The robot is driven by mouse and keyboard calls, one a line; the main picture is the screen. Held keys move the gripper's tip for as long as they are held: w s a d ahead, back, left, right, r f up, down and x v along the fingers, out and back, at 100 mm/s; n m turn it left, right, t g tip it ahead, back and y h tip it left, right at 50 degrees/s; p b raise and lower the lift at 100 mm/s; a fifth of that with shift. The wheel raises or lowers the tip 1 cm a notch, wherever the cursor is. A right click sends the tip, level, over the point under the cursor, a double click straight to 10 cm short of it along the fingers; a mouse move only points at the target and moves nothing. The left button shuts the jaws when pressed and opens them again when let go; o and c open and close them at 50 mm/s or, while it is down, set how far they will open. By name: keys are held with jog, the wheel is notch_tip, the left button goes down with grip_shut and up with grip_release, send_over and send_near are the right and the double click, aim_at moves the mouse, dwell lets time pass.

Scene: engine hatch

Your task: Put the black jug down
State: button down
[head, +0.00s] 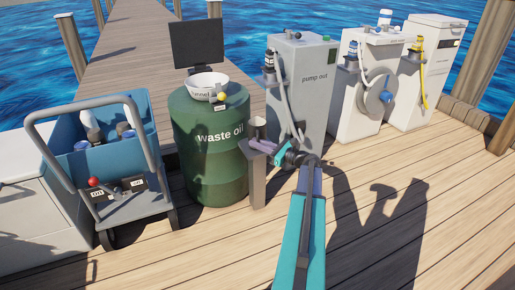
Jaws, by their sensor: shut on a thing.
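My gripper (262,145) is at the far end of my teal arm, in front of the green waste oil drum's right side. It is small in the head view and its fingers are hard to make out. It is shut on a small dark grey vessel (258,126), which appears to be the black jug. The vessel looks upright. It shows just above a narrow grey post (257,185); I cannot tell whether it touches the post's top. No other black jug stands out.
The green waste oil drum (210,150) carries a white funnel bowl (207,84). A grey pump out cabinet (302,85) stands to the right, with two white cabinets beyond. A blue cart (115,170) stands at left. The plank deck (440,210) is clear at front right.

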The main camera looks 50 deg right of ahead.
jog(key=shift+f, duration=0.35)
jog(key=c, duration=1.8)
grip_release()
jog(key=shift+r, duration=0.1)
jog(key=shift+s, duration=0.3)
jog(key=s+p, duration=0.1)
jog(key=s, duration=0.2)
jog(key=s+d+p, duration=0.1)
jog(key=s+p, duration=0.1)
jog(key=s, duration=0.2)
jog(key=s+d+p, duration=0.1)
jog(key=s, duration=0.3)
jog(key=shift+s+d, duration=0.15)
jog(key=shift+d, duration=0.05)
